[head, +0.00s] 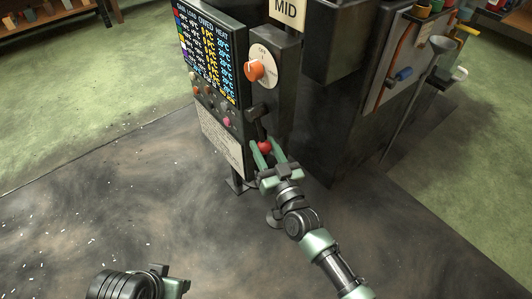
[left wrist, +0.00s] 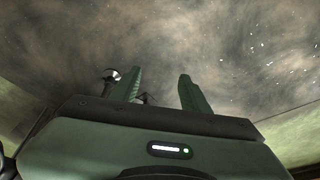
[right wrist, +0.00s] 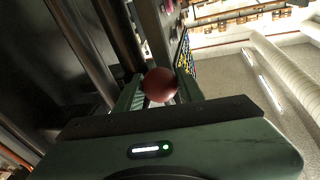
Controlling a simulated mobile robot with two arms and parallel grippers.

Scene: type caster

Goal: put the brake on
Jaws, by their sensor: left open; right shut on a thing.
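A black lever (head: 257,122) on the side of the dark machine hangs down to a red ball knob (head: 264,146). My right gripper (head: 266,153) has its green fingers on either side of the red knob and is shut on it. In the right wrist view the knob (right wrist: 160,85) sits between the two fingertips, with its far side hidden. My left gripper (head: 172,282) is low at the bottom left of the head view, partly cut off.
Above the lever is an orange dial (head: 254,70) on a pale round plate. A dark panel with lit text (head: 206,52) and several coloured buttons (head: 209,103) faces left. A "MID" sign (head: 287,10) stands above.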

